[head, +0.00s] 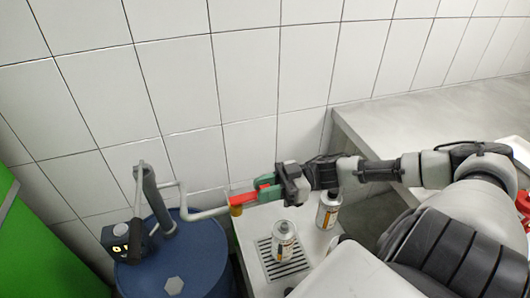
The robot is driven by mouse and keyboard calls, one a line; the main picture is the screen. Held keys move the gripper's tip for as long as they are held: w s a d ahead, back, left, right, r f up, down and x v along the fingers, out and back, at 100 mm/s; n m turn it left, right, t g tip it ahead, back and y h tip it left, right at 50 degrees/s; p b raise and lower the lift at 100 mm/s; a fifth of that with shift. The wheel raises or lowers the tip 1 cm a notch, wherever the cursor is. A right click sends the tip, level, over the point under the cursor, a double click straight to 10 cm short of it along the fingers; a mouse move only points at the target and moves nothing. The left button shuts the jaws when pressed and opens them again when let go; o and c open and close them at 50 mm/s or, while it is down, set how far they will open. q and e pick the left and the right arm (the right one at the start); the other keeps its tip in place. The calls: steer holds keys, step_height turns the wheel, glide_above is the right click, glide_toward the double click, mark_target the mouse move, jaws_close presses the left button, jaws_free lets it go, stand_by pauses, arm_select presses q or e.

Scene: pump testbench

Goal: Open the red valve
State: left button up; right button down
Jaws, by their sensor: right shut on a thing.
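The red valve (243,200) is at the end of a grey pipe from the blue drum, with a yellowish piece beneath its left end. My right gripper (262,190) reaches in from the right, and its green fingers are shut on the red handle. Part of the handle is hidden between the fingers. I cannot tell how far the handle is turned. My left gripper is not in view.
A blue drum (205,258) with a hand pump (152,195) and a dark device (122,243) stands at left. A tiled wall closes the back.

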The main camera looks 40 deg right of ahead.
stand_by(0.4)
steer(key=c, duration=1)
jaws_free()
steer(key=shift+c, duration=0.2)
steer(key=v, duration=1)
steer(key=shift+d+p, duration=0.35)
steer(key=shift+d, duration=0.1)
steer(key=shift+f, duration=0.1)
